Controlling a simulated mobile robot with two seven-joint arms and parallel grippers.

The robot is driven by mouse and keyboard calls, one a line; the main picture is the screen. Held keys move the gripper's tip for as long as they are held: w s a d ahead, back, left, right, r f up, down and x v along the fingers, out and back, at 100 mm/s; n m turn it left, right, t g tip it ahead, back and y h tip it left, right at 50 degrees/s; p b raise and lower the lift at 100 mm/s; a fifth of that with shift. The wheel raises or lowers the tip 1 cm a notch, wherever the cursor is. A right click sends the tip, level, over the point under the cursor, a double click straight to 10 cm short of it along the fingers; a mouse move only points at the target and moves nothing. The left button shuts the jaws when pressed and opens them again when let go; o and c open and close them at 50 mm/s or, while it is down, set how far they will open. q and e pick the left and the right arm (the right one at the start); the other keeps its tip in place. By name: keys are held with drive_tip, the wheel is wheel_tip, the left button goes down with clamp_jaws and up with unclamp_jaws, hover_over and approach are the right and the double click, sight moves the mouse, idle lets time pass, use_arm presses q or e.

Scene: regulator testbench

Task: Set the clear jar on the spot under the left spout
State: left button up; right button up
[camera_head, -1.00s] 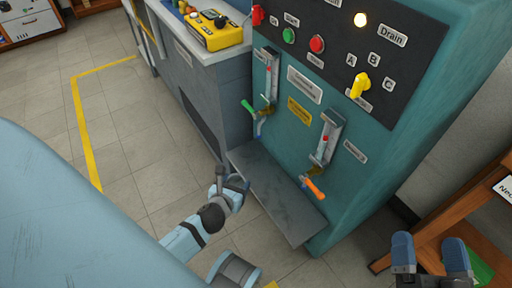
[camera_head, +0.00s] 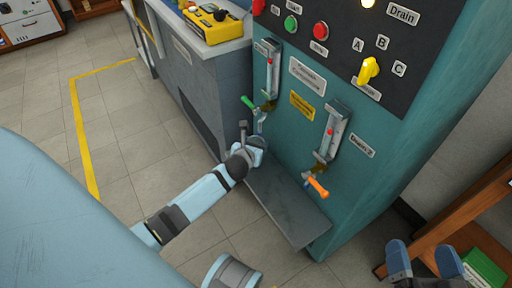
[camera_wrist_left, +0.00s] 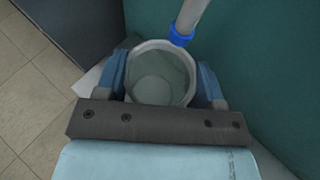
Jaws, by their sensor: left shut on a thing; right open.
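My left gripper (camera_head: 255,145) is shut on the clear jar (camera_wrist_left: 162,84), with one blue finger on each side of it in the left wrist view. The jar's open mouth faces the wrist camera; in the head view I cannot make it out from the gripper. The left spout shows in the wrist view as a grey tube with a blue end (camera_wrist_left: 182,36), over the jar's far rim. In the head view the green-handled left valve (camera_head: 249,103) is just above my gripper. A grey shelf (camera_head: 290,208) runs below; whether the jar touches it is hidden. My right gripper (camera_head: 425,262) is open and empty at lower right.
The teal testbench (camera_head: 375,160) rises behind the shelf. An orange-handled right valve (camera_head: 317,187) hangs over the shelf's right part, which is bare. A grey cabinet (camera_head: 190,80) stands left. A wooden shelf unit (camera_head: 450,220) is near my right gripper.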

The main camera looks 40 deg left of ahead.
use_arm(q)
drive_tip(key=shift+w+a+f+b, duration=0.2)
drive_tip(key=shift+w+f+b, duration=0.45)
drive_tip(key=shift+f, duration=0.2)
use_arm(e)
wheel_tip(320, 180, down, 2)
drive_tip(key=shift+a+f+g, duration=0.1)
drive_tip(key=shift+f+g, duration=0.1)
drive_tip(key=shift+g, duration=0.2)
use_arm(q)
drive_tip(key=shift+r, duration=0.1)
drive_tip(key=o, duration=1)
drive_tip(key=shift+f, duration=0.2)
